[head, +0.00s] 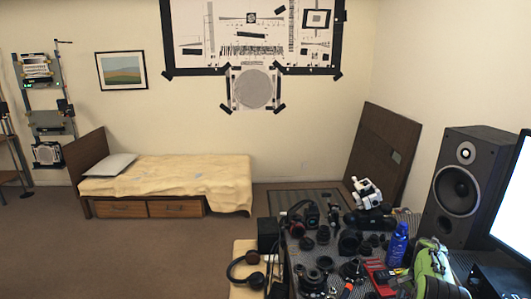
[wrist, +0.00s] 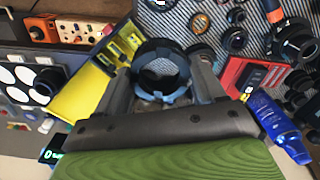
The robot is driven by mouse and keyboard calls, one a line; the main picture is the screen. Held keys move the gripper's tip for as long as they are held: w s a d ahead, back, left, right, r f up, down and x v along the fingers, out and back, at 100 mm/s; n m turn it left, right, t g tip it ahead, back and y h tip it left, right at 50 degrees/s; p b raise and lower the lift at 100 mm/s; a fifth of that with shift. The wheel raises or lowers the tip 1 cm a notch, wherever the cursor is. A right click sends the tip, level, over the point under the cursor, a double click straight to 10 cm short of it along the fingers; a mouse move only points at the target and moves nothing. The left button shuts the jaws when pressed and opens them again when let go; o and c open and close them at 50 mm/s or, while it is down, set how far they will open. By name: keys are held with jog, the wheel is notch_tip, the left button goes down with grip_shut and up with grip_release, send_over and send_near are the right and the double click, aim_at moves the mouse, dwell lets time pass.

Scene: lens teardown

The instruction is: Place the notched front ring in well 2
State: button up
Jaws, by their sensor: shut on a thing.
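In the wrist view a dark blue-grey ring (wrist: 160,46) sits between the two fingers of my gripper (wrist: 162,76). The fingers are shut on it from the left and right, and its round opening faces the camera. I cannot make out its notch. Whether the ring touches anything below is unclear. A yellow tray (wrist: 84,92) with compartments lies just left of the gripper. A panel with several white round spots (wrist: 22,76) is farther left. I see no readable well numbers, so I cannot tell which is well 2. In the head view I cannot pick out the held ring.
A blue bottle (wrist: 278,125) and a red tray (wrist: 240,76) are close on the right; the bottle also stands in the head view (head: 397,243). Several dark lens parts lie on the patterned mat (wrist: 195,12). An orange box (wrist: 62,31) is at upper left.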

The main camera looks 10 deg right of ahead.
jog(key=w+a+f+n, duration=0.2)
jog(key=a+n, duration=0.2)
jog(key=a, duration=0.5)
jog(key=w+a+f+n, duration=0.1)
jog(key=a+f+n, duration=0.15)
jog(key=a, duration=0.65)
jog(key=s+a+n, duration=0.3)
jog(key=a+n, duration=0.2)
jog(key=a, duration=0.5)
jog(key=s+a+n, duration=0.4)
jog(key=a, duration=0.5)
notch_tip(320, 180, down, 11)
jog(key=b, duration=1)
